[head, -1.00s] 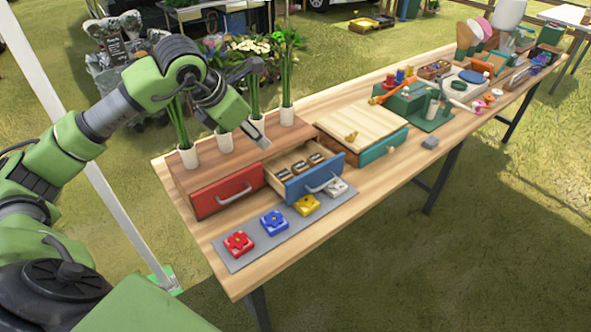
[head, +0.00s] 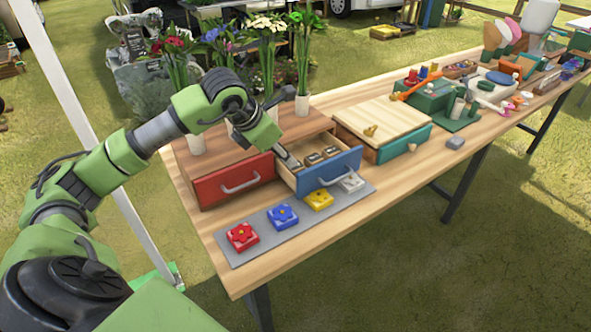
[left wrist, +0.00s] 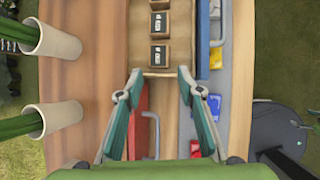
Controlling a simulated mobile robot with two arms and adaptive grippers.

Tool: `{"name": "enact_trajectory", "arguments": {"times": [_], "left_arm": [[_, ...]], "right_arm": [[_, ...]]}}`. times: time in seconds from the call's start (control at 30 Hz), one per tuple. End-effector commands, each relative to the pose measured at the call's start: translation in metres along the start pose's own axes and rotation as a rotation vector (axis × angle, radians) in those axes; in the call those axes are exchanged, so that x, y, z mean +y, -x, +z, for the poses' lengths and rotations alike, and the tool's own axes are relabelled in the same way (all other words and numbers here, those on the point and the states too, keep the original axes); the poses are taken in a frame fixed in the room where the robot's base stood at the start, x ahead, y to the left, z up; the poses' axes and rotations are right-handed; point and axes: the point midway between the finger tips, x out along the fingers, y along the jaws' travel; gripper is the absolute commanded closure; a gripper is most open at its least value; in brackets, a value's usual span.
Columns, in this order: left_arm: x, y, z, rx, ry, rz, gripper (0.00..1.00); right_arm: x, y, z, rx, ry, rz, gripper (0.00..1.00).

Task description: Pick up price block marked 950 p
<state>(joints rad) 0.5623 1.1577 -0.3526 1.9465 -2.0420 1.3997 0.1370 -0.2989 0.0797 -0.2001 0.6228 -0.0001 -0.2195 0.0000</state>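Small dark-topped wooden price blocks (head: 313,158) sit in a row inside the open blue drawer (head: 332,175). In the left wrist view, two blocks show clearly: a nearer one (left wrist: 159,53) and a farther one (left wrist: 159,22). Their labels are too small to read with certainty, so I cannot tell which is 950 p. My left gripper (head: 288,160) is over the left end of the drawer and covers part of its inside. In the left wrist view it (left wrist: 160,74) is open and empty, its fingertips just short of the nearer block. My right gripper is out of view.
A shut red drawer (head: 232,180) is beside the blue one. Vases with stems (head: 302,103) stand behind on the wooden top. Flower-marked blocks (head: 282,216) lie on a grey mat in front. A wooden-topped box (head: 385,125) stands to the right.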

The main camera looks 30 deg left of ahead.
Motion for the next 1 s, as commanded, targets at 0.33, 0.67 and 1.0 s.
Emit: {"name": "enact_trajectory", "arguments": {"times": [0.33,0.67,1.0], "left_arm": [[-0.001,-0.037,0.001,0.000,0.000,-0.002,0.66],[0.001,-0.081,0.002,0.001,0.001,-0.002,0.66],[0.002,-0.086,0.002,0.000,-0.002,0.001,0.79]], "right_arm": [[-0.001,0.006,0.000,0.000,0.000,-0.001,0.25],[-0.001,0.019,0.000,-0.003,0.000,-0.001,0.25],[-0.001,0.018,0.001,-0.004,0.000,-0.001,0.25]]}}
